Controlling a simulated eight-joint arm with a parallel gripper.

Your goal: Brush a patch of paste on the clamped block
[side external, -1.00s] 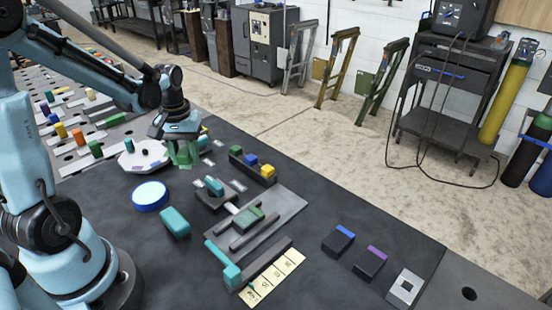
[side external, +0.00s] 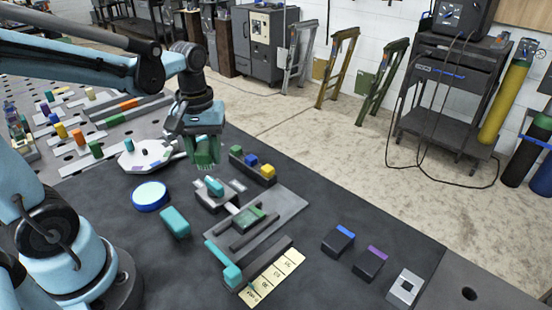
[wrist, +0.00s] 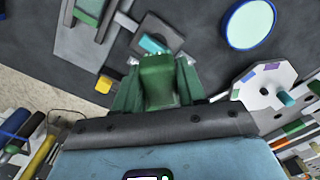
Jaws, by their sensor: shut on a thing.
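My gripper (side external: 205,160) has green fingers and is shut on a green thing (wrist: 158,82), which looks like a brush handle; its lower end is not clear. It hangs above the dark mat, just behind a grey fixture with a teal piece (side external: 214,187). A green block (side external: 249,217) sits between grey bars on a grey plate, to the right of and nearer than my gripper; it also shows in the wrist view (wrist: 91,9). A round dish with a blue rim and pale inside (side external: 150,196) stands left of the fixture. I cannot tell whether it holds paste.
A white octagonal plate (side external: 142,160) with small pieces lies at left. A dark holder with blue and yellow blocks (side external: 251,161) stands right of my gripper. A teal block (side external: 175,222), a teal-ended bar (side external: 231,275) and numbered cards (side external: 272,277) lie in front. Free mat lies at front left.

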